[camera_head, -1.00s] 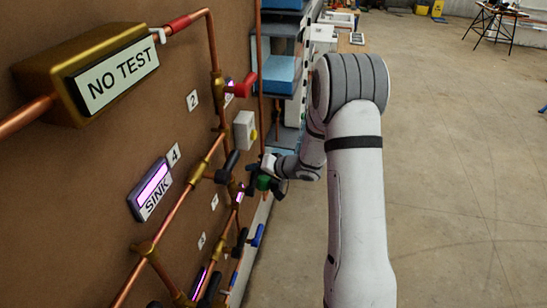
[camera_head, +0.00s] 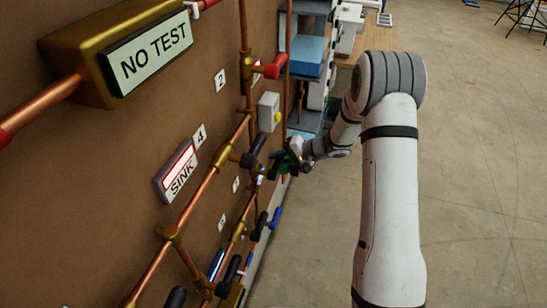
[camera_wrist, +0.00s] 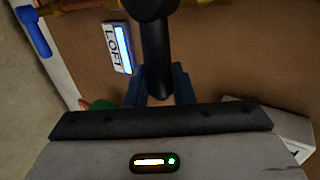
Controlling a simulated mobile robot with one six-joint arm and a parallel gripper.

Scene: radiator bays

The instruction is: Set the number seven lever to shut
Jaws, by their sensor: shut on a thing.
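My gripper (camera_head: 284,162) is at the pipe panel in the head view, low on its far side. In the wrist view my gripper (camera_wrist: 157,84) has its two dark blue fingers on either side of a black lever handle (camera_wrist: 155,50) and is shut on it. The handle runs up from between the fingers toward a brass pipe fitting at the top. A LOFT plate (camera_wrist: 117,47) with a blue-lit strip is just left of the handle. No number seven tag is readable, so I cannot tell whether this lever is number seven.
The brown panel carries copper pipes, a red lever (camera_head: 273,66), a grey box with a yellow button (camera_head: 269,112), the SINK plate (camera_head: 177,172) and the NO TEST box (camera_head: 150,52). Other black levers and a blue lever (camera_head: 275,217) sit close below. Open floor lies right.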

